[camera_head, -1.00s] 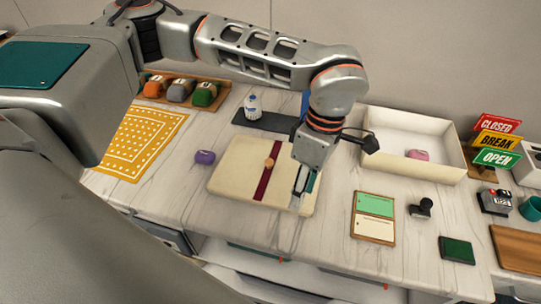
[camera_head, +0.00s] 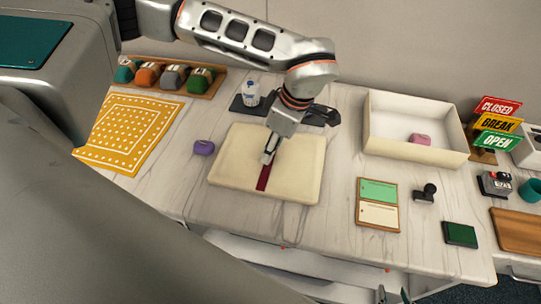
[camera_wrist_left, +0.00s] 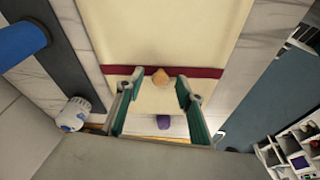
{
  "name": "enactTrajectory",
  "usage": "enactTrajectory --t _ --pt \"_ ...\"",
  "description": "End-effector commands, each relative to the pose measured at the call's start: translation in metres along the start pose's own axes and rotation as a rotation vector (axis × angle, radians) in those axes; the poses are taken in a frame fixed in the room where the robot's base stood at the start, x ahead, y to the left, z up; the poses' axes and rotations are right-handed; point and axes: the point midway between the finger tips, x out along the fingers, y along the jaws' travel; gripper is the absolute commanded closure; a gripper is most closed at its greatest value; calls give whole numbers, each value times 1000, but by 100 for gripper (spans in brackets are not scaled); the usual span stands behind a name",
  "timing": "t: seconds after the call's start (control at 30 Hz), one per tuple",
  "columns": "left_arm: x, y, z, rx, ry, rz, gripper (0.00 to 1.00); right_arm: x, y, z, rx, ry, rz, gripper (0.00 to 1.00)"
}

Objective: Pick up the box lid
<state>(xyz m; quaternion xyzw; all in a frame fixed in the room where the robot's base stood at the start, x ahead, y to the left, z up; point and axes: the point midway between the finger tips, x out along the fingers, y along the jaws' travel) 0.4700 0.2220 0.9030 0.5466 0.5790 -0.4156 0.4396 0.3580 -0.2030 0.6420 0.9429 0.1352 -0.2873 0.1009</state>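The box lid (camera_head: 300,175) is a cream panel with a dark red stripe and a small tan knob, lying flat on the marbled counter. My left gripper (camera_head: 268,157) points down over the stripe and hides the knob in the head view. In the left wrist view the lid (camera_wrist_left: 165,30) lies below, and the knob (camera_wrist_left: 160,77) shows between the two spread green fingers of the left gripper (camera_wrist_left: 160,92). I cannot tell whether they touch it. My right gripper (camera_head: 393,294) shows only its two parted fingertips at the bottom edge, away from the lid.
An open white box (camera_head: 385,145) with a pink item (camera_head: 419,139) stands at the right. A purple item (camera_head: 204,147) lies left of the lid, and a white bottle (camera_head: 250,93) stands on a dark mat behind. A green-and-cream board (camera_head: 377,203) lies to the right.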

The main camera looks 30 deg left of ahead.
Motion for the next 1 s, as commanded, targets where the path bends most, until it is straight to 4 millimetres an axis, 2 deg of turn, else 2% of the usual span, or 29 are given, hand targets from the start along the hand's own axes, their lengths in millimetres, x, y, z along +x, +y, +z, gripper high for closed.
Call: enactTrajectory --t 0.1,0.3,0.33,0.47,0.83,1.0 --pt "7 0 0 0 -1 0 63 0 0 0 0 0 0 66" --pt "8 0 0 -1 -1 1 63 0 0 0 0 0 0 66" --pt "8 0 0 -1 -1 1 66 0 0 0 0 0 0 66" --pt "8 0 0 0 -1 1 99 0 0 0 0 1 0 66" --pt "6 0 0 0 -1 1 100 0 0 -1 1 2 0 66" --pt "-2 1 -2 -1 -1 3 100 0 0 -2 2 3 0 66"
